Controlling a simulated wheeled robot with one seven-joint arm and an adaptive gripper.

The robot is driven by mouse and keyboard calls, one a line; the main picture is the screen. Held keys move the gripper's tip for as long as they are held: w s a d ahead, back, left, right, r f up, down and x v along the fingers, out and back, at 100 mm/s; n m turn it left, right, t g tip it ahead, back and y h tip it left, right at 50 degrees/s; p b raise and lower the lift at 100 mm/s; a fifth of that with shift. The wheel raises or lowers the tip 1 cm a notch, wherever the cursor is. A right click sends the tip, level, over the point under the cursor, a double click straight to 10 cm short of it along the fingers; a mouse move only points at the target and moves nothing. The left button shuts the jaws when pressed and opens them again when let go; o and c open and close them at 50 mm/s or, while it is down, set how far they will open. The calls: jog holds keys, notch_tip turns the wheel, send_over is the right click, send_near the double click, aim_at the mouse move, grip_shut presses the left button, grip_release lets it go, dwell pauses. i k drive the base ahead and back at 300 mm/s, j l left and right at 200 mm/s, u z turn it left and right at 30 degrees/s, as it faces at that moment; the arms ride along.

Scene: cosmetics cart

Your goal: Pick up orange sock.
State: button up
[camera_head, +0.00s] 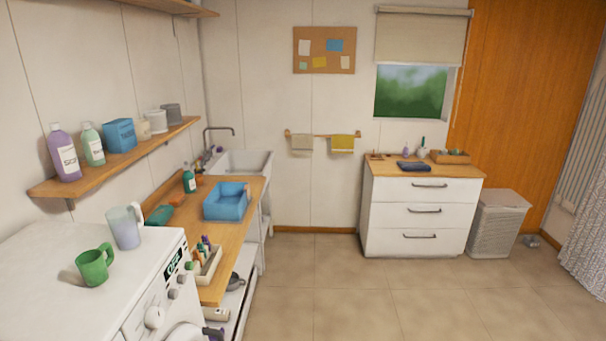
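I cannot make out a clear orange sock in this view. A small orange-red item (177,198) lies at the back of the wooden counter (222,262), near the wall; it is too small to tell what it is. A dark teal folded item (159,215) lies beside it. My gripper is not clearly in view.
A blue bin (227,201), a green bottle (189,178) and a white tray of items (207,267) stand on the counter. A green mug (95,265) and pitcher (126,227) stand on the white washer (40,260). A drawer cabinet (418,216) stands beyond open floor (350,290).

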aim_at(247, 187)
jog(key=i, duration=1.05)
jog(key=i+l, duration=0.15)
jog(key=i, duration=0.85)
jog(key=i+j+u, duration=0.15)
jog(key=i+u, duration=0.15)
jog(key=i, duration=0.25)
jog(key=i+u, duration=0.3)
jog(key=i, duration=0.25)
jog(key=i+l+u, duration=0.1)
jog(key=i+u, duration=0.15)
jog(key=i, duration=0.3)
jog(key=i+l+u, duration=0.3)
jog(key=i, duration=0.25)
